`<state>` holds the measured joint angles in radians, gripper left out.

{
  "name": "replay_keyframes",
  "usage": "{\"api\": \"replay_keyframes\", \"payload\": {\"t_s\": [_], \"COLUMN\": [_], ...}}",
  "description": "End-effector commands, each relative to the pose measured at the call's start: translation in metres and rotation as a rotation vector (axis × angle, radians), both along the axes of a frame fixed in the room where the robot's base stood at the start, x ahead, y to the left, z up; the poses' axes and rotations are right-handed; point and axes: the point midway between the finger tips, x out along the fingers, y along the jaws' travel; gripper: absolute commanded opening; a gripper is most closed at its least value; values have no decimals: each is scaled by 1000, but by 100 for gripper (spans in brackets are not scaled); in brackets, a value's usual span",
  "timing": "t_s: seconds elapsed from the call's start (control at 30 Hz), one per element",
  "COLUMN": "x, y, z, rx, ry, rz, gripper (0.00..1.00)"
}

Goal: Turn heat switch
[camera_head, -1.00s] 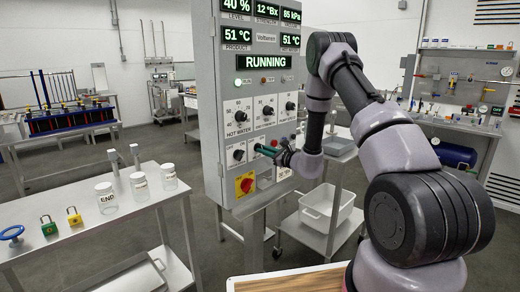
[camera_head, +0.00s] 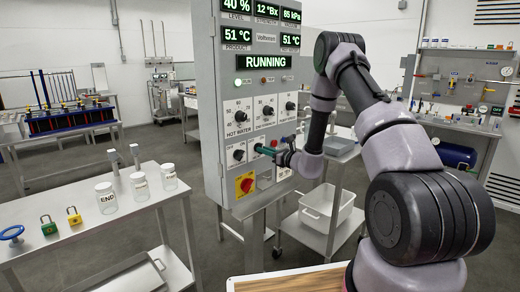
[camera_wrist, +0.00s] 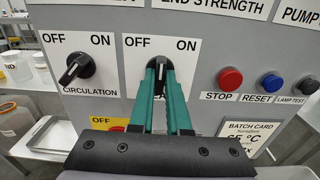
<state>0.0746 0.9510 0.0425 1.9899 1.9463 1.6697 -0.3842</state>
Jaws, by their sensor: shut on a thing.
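The grey control panel (camera_head: 210,100) stands in the middle of the head view, with its display reading RUNNING. In the wrist view, my gripper (camera_wrist: 161,72) has its green fingers shut on a black switch knob (camera_wrist: 160,63) under OFF and ON marks. The knob's pointer looks about upright, between the two marks. The switch's name label is mostly hidden behind the fingers. In the head view my gripper (camera_head: 262,150) reaches the panel's lower row from the right.
The circulation switch (camera_wrist: 77,70) sits to the left, its pointer tilted toward ON. Red stop (camera_wrist: 230,78), blue reset (camera_wrist: 271,82) and black lamp test (camera_wrist: 307,85) buttons lie to the right. A red and yellow switch (camera_head: 246,184) is below.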

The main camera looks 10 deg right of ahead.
Motion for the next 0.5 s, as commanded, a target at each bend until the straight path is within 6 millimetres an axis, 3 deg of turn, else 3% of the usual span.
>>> {"api": "replay_keyframes", "payload": {"t_s": [0.5], "x": [-1], "y": [-1], "z": [-2], "rx": [163], "ry": [123], "rz": [-2], "gripper": [0]}}
